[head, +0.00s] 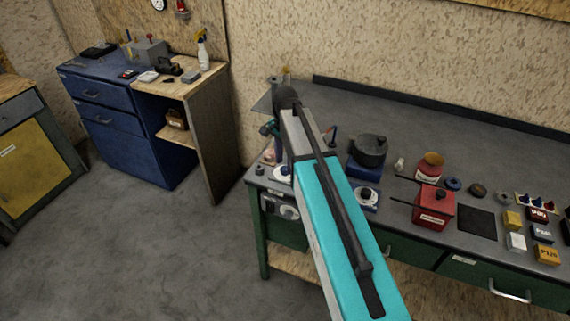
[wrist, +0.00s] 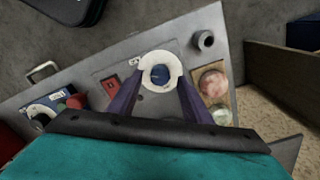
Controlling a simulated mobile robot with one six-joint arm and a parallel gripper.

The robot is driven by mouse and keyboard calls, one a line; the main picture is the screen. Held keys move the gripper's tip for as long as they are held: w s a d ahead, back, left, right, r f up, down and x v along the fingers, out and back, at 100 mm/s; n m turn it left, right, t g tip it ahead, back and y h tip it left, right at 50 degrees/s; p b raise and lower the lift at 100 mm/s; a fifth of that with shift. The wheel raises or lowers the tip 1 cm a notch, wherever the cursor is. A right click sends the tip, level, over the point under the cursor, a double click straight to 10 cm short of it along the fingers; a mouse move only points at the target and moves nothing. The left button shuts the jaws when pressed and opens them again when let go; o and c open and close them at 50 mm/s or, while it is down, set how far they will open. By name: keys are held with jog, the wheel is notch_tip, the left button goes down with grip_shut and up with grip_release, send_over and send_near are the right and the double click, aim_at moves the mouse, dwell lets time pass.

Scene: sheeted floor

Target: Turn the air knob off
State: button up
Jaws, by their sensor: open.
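A blue knob (wrist: 160,73) sits in the middle of a white round dial (wrist: 149,85) on a grey panel in the wrist view. The same dial seems to show in the head view (head: 283,174) at the bench's left end, partly beside my arm. My gripper (wrist: 159,86) is open, its two purple fingers reaching to either side of the dial. The fingers look apart from the knob; I cannot tell their height above it. The small label by the dial is unreadable.
A red switch (wrist: 110,88) lies left of the dial. A short grey cylinder (wrist: 204,40) stands to its right. A second white dial (head: 366,197) sits further right along the bench. A dark pot (head: 369,150) and a red box (head: 434,207) stand beyond my arm.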

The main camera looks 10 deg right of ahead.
jog(key=shift+f, duration=1.05)
jog(key=shift+c, duration=0.6)
jog(key=c, duration=1)
jog(key=shift+o, duration=0.2)
